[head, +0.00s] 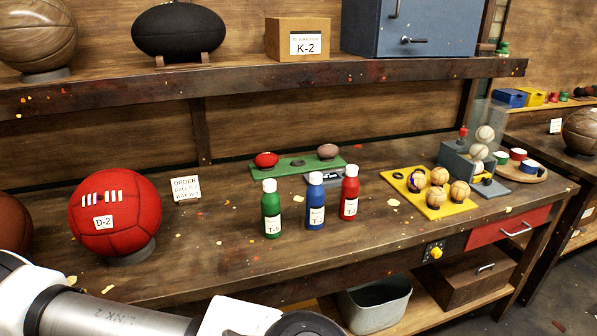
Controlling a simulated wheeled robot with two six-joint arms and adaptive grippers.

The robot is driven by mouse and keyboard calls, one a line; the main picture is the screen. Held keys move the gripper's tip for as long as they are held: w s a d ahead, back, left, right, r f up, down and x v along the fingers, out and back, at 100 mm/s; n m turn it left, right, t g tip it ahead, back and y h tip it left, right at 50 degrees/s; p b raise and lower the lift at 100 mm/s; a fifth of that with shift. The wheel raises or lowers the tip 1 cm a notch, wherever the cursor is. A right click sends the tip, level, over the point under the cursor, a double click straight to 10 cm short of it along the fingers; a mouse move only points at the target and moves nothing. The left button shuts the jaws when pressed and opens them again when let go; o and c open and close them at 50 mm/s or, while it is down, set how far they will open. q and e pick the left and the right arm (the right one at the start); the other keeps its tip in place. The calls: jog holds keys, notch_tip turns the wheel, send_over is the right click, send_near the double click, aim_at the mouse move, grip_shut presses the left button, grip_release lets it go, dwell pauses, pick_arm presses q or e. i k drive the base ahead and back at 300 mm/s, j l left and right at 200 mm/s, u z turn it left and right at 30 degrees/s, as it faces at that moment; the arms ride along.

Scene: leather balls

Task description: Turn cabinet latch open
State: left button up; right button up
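The blue cabinet (370,28) stands on the raised shelf at the top, its upper part cut off by the picture edge. A dark latch lever (412,40) on its front lies roughly horizontal. A separate curved handle (395,9) sits above it. The cabinet door looks shut. My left arm comes in along the lower left edge, far below the cabinet, and its gripper fingers do not show. My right gripper is not in view.
The shelf (250,75) also holds a brown box K-2 (298,39) and a black ball (178,31). Below, the workbench (330,235) carries a red ball (114,213), three bottles (316,200) and a yellow tray (465,206) of balls. The space before the cabinet is clear.

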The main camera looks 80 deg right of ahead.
aim_at(418, 41)
jog(key=k+z, duration=0.1)
jog(key=z, duration=2.65)
